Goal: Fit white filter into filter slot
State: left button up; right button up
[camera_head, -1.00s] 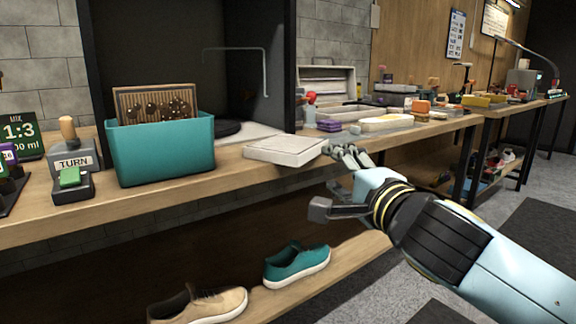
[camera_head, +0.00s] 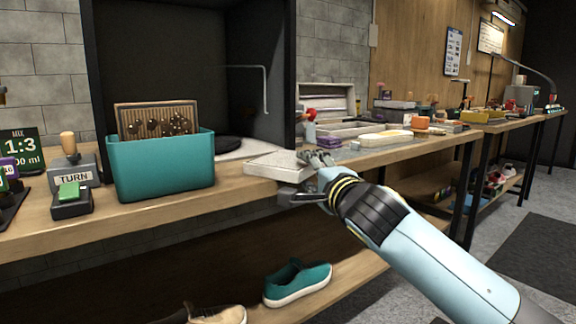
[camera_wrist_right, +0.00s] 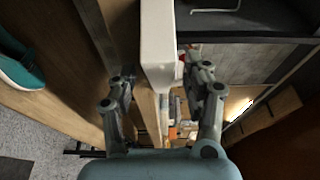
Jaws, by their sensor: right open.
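The white filter (camera_head: 274,165) is a flat, pale slab lying at the front edge of the wooden bench, its near edge overhanging slightly. In the right wrist view the filter (camera_wrist_right: 157,45) stands edge-on between the two fingers. My right gripper (camera_head: 304,177) is open at the slab's right end, one finger above its level and one below; in the wrist view the gripper (camera_wrist_right: 163,88) shows gaps on both sides of the slab. I cannot pick out the filter slot for sure. My left gripper is out of view.
A teal bin (camera_head: 162,172) holding a brown, spotted panel (camera_head: 157,121) stands left of the filter. A dark booth (camera_head: 190,60) rises behind. A lever block marked TURN (camera_head: 75,177) is farther left. A teal sneaker (camera_head: 298,285) sits on the shelf below.

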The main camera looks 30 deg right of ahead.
jog(key=shift+c, duration=0.3)
grip_shut()
